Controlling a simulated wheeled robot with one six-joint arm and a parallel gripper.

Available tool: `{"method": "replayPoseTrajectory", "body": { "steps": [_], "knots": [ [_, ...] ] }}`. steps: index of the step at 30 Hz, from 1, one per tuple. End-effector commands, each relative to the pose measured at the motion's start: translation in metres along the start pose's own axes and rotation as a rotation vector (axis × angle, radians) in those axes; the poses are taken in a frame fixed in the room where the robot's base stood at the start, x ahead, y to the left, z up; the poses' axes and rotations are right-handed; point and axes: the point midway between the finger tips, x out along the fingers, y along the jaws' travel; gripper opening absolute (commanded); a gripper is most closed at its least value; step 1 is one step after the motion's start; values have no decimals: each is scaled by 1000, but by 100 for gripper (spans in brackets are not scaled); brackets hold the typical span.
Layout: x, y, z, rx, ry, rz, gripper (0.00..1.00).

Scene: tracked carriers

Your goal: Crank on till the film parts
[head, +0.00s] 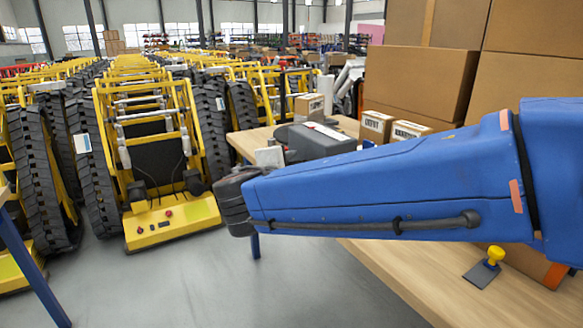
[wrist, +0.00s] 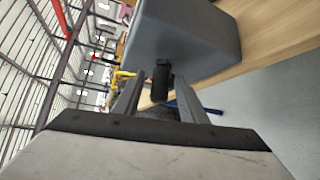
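In the wrist view a grey box-shaped housing (wrist: 195,35) stands on the wooden table. A short black upright grip (wrist: 162,82), which looks like the crank's handle, shows in front of it. My gripper (wrist: 160,92) has one finger on each side of this grip. A narrow gap shows at least on the left, so the fingers look open around it; firm contact is not visible. I cannot make out any film.
The wooden table (head: 400,270) carries small cartons (head: 376,127) behind my arm and a dark plate with a yellow knob (head: 494,256) at the front right. Large cardboard boxes (head: 420,80) are stacked at right. Yellow tracked carriers (head: 165,150) fill the left; grey floor lies between.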

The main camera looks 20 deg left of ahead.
Motion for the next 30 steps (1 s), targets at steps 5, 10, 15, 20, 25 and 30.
{"method": "replayPoseTrajectory", "body": {
  "steps": [5,10,15,20,25,30],
  "knots": [
    [-17,0,-1,0,3,1,38],
    [-47,0,-1,-1,4,1,38],
    [-78,0,-1,0,4,1,38],
    [-106,0,-1,1,4,1,38],
    [-134,0,-1,0,3,1,38],
    [-157,1,-1,0,3,2,38]
  ]
}}
